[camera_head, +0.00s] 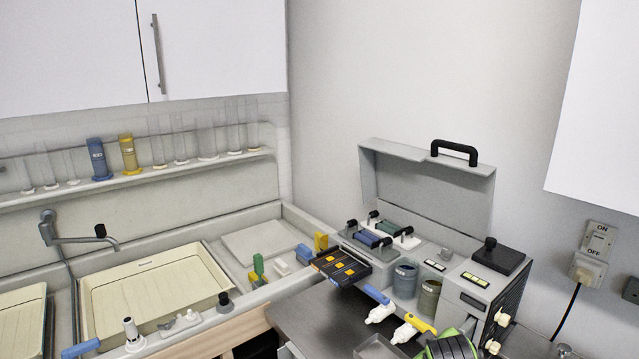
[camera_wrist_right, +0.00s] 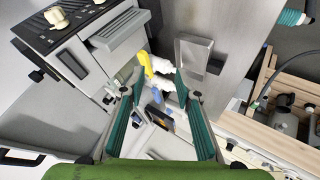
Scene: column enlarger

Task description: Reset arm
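My right gripper (camera_wrist_right: 155,92) shows in the right wrist view. Its two teal fingers are spread apart with nothing held between them. Beyond the gap lie a bottle with a yellow part (camera_wrist_right: 148,64) and white and blue pieces on the counter. In the head view a yellow-and-white bottle (camera_head: 413,327) and a blue-and-white bottle (camera_head: 379,305) lie on the dark counter in front of the grey machine (camera_head: 462,290). A black and green part (camera_head: 448,346) is cut off at the bottom edge; I cannot tell whether it is my gripper. My left gripper is not in view.
The machine's lid (camera_head: 425,190) stands open against the wall. Two beakers sit in its front. A sink holds a cream tray (camera_head: 155,285) at the left, with a tap (camera_head: 75,235). A shelf (camera_head: 130,180) carries several cylinders. White cabinets hang above. Some dark counter (camera_head: 315,318) is clear.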

